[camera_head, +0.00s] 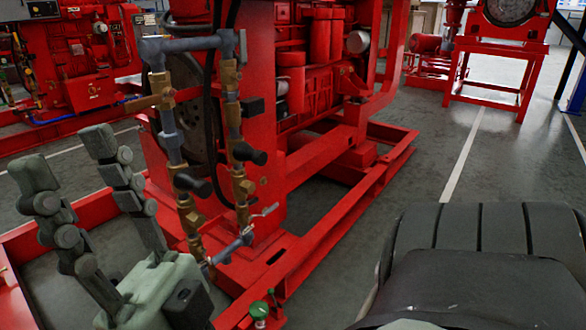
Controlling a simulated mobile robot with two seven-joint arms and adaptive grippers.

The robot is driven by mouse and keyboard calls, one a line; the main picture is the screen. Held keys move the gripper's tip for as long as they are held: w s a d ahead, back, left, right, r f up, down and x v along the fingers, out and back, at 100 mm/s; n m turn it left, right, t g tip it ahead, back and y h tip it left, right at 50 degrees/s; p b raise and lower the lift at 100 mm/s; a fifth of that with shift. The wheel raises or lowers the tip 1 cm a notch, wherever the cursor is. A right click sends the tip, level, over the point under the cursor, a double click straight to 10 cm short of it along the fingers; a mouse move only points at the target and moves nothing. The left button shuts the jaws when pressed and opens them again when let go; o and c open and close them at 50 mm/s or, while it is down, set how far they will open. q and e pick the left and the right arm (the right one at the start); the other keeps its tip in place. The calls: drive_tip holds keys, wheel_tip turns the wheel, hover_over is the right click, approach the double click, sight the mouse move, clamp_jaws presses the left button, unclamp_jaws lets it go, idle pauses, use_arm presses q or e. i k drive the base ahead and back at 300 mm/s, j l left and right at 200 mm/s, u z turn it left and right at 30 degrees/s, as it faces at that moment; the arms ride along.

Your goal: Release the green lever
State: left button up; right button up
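The green lever (259,311) shows at the bottom edge of the head view, low at the front of the red pumpset frame. It is small and partly cut off, so its exact position is hard to tell. My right gripper (65,158) is at the lower left, with its two grey-green fingers spread apart and pointing up and to the left. Nothing shows between the fingers. The gripper's body is to the left of the lever, and the fingers point away from it; no finger touches it. My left gripper is not in view.
Grey pipes with brass valves (229,73) and black handles rise just right of my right gripper. A silver lever (265,211) sticks out near their foot. The red pumpset base (330,225) runs back to the right. Open grey floor (490,170) lies to the right.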

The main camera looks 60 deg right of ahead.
sight(271, 291)
drive_tip(key=z, duration=0.4)
drive_tip(key=i+z, duration=0.1)
drive_tip(key=z, duration=0.3)
drive_tip(key=i+z, duration=0.1)
drive_tip(key=z, duration=0.7)
drive_tip(key=i+u, duration=0.3)
drive_tip(key=i+l, duration=0.05)
drive_tip(key=i, duration=0.05)
